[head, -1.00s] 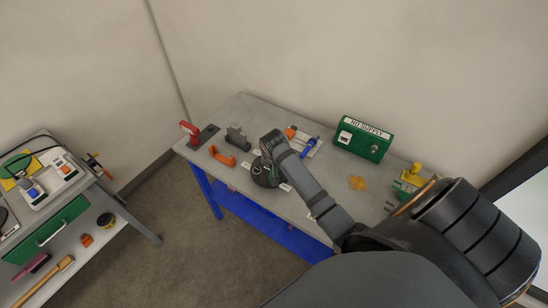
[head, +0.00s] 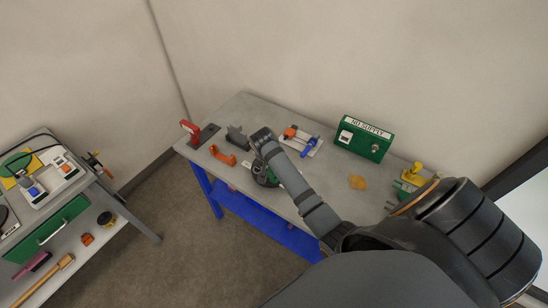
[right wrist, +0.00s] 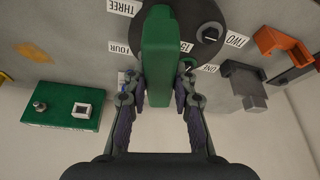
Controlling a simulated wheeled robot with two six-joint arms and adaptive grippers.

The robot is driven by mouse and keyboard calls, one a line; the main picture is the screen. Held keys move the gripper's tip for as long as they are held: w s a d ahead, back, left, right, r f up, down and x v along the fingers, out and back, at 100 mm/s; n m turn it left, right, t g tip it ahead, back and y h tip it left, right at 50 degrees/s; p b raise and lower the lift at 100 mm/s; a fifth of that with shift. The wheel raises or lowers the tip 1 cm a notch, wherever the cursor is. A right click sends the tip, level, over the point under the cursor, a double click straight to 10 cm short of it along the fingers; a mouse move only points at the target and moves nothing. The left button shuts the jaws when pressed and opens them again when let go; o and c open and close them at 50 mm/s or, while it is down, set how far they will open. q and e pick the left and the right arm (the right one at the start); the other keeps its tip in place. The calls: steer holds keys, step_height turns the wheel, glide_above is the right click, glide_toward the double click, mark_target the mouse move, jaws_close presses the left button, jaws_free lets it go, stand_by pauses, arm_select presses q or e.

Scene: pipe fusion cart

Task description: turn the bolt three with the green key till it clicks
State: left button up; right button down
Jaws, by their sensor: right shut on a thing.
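My right gripper (right wrist: 160,88) is shut on the green key (right wrist: 158,48), which stretches away from the fingers across a dark round flange (right wrist: 190,18). In the head view the flange (head: 264,176) stands on the grey bench, partly behind my right arm, with my right gripper (head: 262,138) at its far side. The THREE label (right wrist: 124,6) lies beside the flange at the wrist view's top edge. I cannot make out bolt three; the key covers that side of the flange. Whether the key's far end touches a bolt cannot be told. My left gripper is not in view.
A FOUR label (right wrist: 119,47), a TWO label (right wrist: 236,40) and a ONE label (right wrist: 211,69) surround the flange. On the bench (head: 246,103) stand an orange bracket (head: 222,155), a grey block (head: 236,137), a blue-and-orange clamp (head: 301,140) and a green supply box (head: 363,140).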

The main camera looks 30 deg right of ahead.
steer(key=shift+r, duration=2.05)
steer(key=shift+r, duration=1)
